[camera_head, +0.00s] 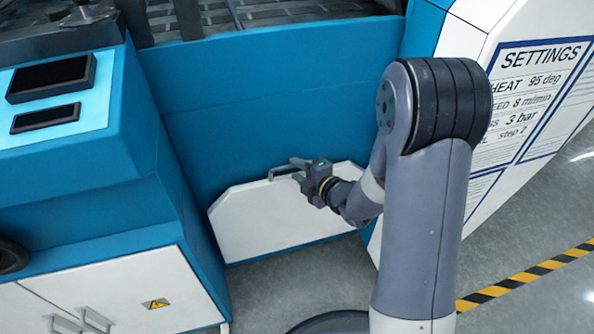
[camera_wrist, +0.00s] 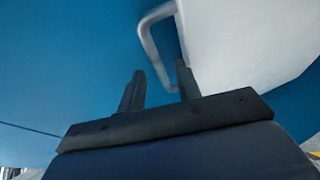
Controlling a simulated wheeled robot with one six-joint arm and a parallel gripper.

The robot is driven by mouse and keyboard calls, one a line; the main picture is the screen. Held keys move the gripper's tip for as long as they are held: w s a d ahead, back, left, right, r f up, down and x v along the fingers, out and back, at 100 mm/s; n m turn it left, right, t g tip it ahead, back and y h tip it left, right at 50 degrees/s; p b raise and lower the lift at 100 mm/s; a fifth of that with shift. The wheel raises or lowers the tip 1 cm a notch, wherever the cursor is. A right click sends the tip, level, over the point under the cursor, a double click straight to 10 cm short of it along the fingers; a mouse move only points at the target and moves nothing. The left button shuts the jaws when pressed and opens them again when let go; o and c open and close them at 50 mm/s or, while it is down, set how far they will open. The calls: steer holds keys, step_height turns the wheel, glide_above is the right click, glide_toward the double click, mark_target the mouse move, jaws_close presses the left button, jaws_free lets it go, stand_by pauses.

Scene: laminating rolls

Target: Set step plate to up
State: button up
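The step plate (camera_head: 270,220) is a white panel with cut upper corners, standing against the blue machine front in the head view. It also shows at the upper right of the wrist view (camera_wrist: 245,40). A grey bar handle (camera_head: 284,171) runs along its top edge; in the wrist view the handle (camera_wrist: 149,38) is a bent bar just beyond the fingertips. Whether a finger touches the handle I cannot tell.
A blue and white cabinet with a control panel (camera_head: 60,140) stands at the left. A white settings board (camera_head: 520,100) is at the right, partly behind my arm. Yellow-black floor tape (camera_head: 520,278) crosses the grey floor at the lower right.

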steer(key=shift+w+a+f, duration=0.15)
steer(key=shift+w+a, duration=0.2)
steer(key=shift+w, duration=0.1)
jaws_close()
stand_by(0.4)
